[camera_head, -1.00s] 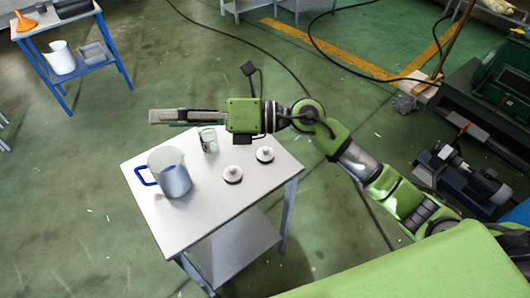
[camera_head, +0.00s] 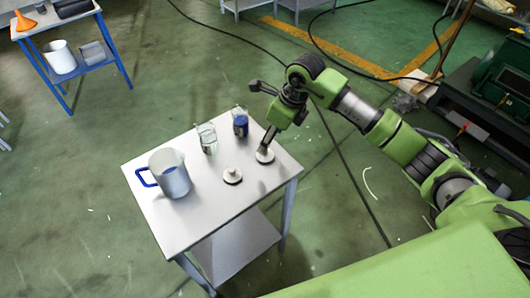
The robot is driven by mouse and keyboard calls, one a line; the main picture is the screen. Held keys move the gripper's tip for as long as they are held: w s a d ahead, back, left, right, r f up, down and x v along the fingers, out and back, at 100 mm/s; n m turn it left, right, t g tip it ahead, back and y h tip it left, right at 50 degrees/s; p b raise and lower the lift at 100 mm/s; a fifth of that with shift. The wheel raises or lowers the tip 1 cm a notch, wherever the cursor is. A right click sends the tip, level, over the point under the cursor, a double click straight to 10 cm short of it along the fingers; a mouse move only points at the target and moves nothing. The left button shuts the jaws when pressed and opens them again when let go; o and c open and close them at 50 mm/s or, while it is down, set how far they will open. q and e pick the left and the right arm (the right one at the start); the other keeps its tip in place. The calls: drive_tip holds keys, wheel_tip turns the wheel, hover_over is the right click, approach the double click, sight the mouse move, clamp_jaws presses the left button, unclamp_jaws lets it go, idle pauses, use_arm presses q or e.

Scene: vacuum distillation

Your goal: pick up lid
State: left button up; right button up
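Two small round white lids with knobs lie on the white table (camera_head: 195,225). One lid (camera_head: 232,177) lies nearer the middle, with nothing over it. The other lid (camera_head: 265,157) lies near the right edge. My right gripper (camera_head: 266,148) points down over this right lid, its fingertips at or just above the knob. The fingers show edge-on, so I cannot tell their gap or whether they grip the knob. The lid appears flat on the table. My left gripper is not in view.
A clear glass beaker (camera_head: 207,139) and a beaker with blue liquid (camera_head: 240,123) stand at the table's back edge, close to my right gripper. A large pitcher (camera_head: 173,175) with a blue handle stands at left. The table's front is clear.

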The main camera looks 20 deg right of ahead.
sight(269, 156)
drive_tip(key=shift+x, duration=0.85)
drive_tip(key=x, duration=0.1)
drive_tip(key=p+x, duration=0.2)
drive_tip(key=x, duration=0.1)
drive_tip(key=shift+s+a, duration=0.2)
drive_tip(key=shift+s, duration=0.05)
drive_tip(key=shift+w+a+f, duration=0.1)
drive_tip(key=shift+w+f, duration=0.1)
drive_tip(key=shift+f, duration=0.45)
drive_tip(key=c, duration=1)
